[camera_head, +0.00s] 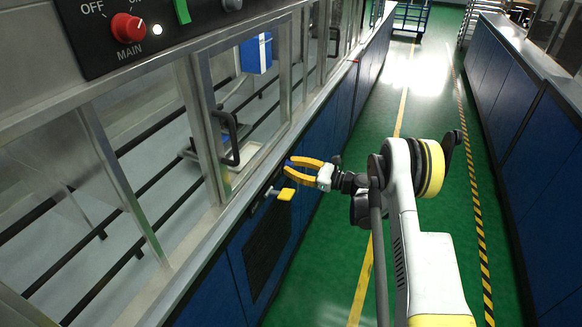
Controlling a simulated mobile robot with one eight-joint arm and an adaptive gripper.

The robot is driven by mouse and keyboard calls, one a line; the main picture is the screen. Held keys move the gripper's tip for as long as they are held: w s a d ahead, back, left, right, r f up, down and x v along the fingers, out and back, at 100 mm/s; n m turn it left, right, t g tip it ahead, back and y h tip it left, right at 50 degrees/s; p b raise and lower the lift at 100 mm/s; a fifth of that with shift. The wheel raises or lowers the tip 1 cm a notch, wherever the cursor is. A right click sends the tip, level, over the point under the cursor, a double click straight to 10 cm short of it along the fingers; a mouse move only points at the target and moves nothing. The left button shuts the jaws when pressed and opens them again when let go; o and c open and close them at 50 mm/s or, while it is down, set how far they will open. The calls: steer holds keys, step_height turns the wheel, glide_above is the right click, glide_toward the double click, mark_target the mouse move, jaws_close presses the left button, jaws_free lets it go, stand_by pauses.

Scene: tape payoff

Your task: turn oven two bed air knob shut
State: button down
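My gripper (288,168) has yellow fingers and is spread open beside the front edge of the left bench. Nothing shows held between the fingers. A yellow handle (285,194) on a short metallic stem sticks out from the blue bench front, just below the gripper and apart from it in the picture. It may be the bed air knob, but I see no label on it. A small patch of blue shows by the fingertips; I cannot tell whether it is a knob or the panel behind.
A control panel (165,22) with a red MAIN knob (128,28) is at upper left. A framed glass enclosure with a black handle (233,138) lines the left bench. A dark grille (268,250) is below. The green aisle (425,100) is open; a blue cart (411,16) stands far off.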

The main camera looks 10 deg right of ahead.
steer(key=shift+n, duration=0.4)
steer(key=n, duration=0.8)
steer(key=shift+n, duration=0.3)
steer(key=n, duration=0.4)
steer(key=shift+n+y, duration=0.3)
steer(key=shift+y, duration=0.1)
steer(key=shift+n, duration=2.2)
steer(key=shift+d, duration=0.1)
steer(key=c, duration=1.1)
jaws_free()
steer(key=shift+w, duration=0.1)
steer(key=shift+c, duration=0.2)
